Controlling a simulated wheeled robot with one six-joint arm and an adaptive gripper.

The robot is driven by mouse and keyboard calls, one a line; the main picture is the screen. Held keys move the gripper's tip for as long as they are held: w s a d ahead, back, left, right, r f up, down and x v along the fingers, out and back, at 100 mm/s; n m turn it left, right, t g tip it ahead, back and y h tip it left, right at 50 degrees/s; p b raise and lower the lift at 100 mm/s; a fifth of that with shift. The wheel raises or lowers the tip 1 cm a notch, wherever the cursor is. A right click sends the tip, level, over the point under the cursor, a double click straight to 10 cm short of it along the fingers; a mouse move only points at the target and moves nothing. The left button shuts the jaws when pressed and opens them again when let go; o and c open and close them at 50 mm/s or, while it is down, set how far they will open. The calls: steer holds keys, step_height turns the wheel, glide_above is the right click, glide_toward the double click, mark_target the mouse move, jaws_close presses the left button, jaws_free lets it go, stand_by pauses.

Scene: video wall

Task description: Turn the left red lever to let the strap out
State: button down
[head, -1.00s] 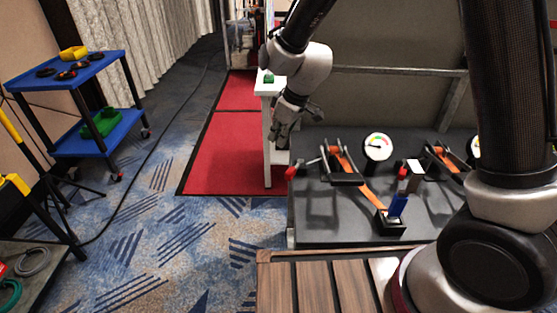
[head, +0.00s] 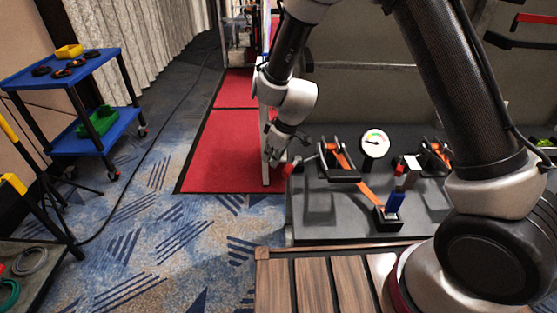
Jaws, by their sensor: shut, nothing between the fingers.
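The left red lever (head: 289,168) sticks out at the left edge of the dark bench, with its red grip pointing left. It belongs to a black ratchet (head: 338,160) that carries an orange strap (head: 366,194). The strap runs down to a black block with a blue piece (head: 395,203). My gripper (head: 272,160) is shut and empty, pointing down just left of the red grip. I cannot tell whether it touches the grip. A second ratchet with orange strap (head: 437,152) sits further right, partly behind my arm.
A round gauge (head: 375,144) stands behind the straps, with another red-tipped part (head: 400,166) to its right. A slatted wooden surface (head: 312,283) lies in front. A blue cart (head: 62,75) stands at far left. Red mat and carpet left of the bench are clear.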

mark_target(292, 165)
steer(key=shift+s+d, duration=0.7)
steer(key=shift+d, duration=0.3)
